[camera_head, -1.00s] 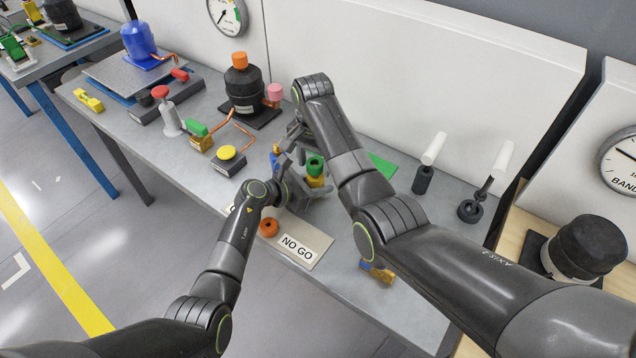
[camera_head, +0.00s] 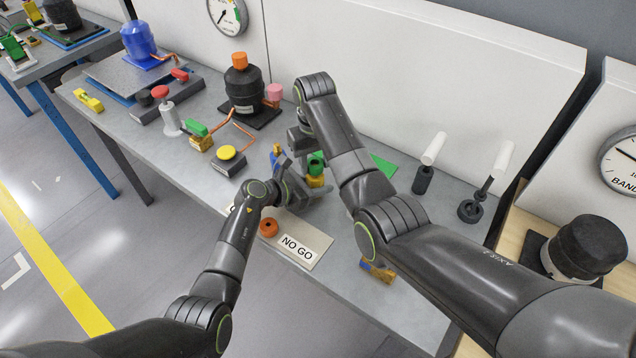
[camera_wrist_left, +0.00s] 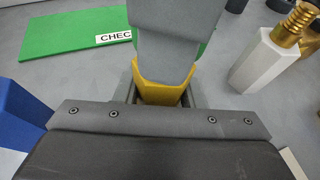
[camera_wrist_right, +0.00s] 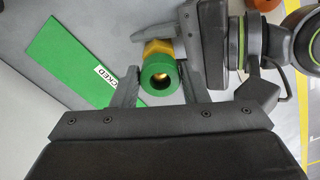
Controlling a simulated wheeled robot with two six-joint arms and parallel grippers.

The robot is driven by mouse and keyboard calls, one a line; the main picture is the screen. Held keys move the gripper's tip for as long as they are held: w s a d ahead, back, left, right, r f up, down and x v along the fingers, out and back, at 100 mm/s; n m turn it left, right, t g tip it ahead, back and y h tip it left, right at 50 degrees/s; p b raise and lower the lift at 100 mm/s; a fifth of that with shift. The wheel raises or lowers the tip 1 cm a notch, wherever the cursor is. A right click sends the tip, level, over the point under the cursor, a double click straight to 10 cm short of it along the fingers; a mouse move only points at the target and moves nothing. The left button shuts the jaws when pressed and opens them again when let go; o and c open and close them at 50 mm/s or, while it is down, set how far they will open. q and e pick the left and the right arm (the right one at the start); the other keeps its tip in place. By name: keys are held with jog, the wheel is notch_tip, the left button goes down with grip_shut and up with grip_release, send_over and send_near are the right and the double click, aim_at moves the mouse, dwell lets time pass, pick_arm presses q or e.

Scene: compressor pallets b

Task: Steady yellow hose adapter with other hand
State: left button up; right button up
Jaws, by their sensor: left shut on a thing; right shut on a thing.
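The yellow hose adapter (camera_head: 315,181) has a green ring-shaped cap (camera_head: 316,160) on one end. In the left wrist view its yellow body (camera_wrist_left: 160,90) sits between the fingers of my left gripper (camera_wrist_left: 158,98), which is shut on it. In the right wrist view the green cap (camera_wrist_right: 160,74) faces the camera with its hole visible. My right gripper (camera_wrist_right: 158,88) is shut on the cap, one finger on each side. The yellow body (camera_wrist_right: 158,46) shows behind it, beside my left gripper. A grey right finger hides part of the adapter in the left wrist view.
A green CHECKED plate (camera_head: 383,165) lies behind the grippers. A NO GO plate (camera_head: 297,243) with an orange ring (camera_head: 268,227) lies in front. A blue-and-yellow piece (camera_head: 377,271) lies near the front edge. A black compressor (camera_head: 246,90) stands at the back left.

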aim_at(315, 166)
pick_arm(q)
jog(key=shift+f, duration=0.15)
pick_arm(e)
jog(key=shift+r, duration=0.65)
jog(key=shift+r, duration=2.45)
pick_arm(q)
jog(key=o, duration=1.1)
pick_arm(e)
jog(key=shift+w, duration=0.1)
pick_arm(q)
jog(key=shift+o, duration=0.2)
jog(key=shift+a, duration=0.1)
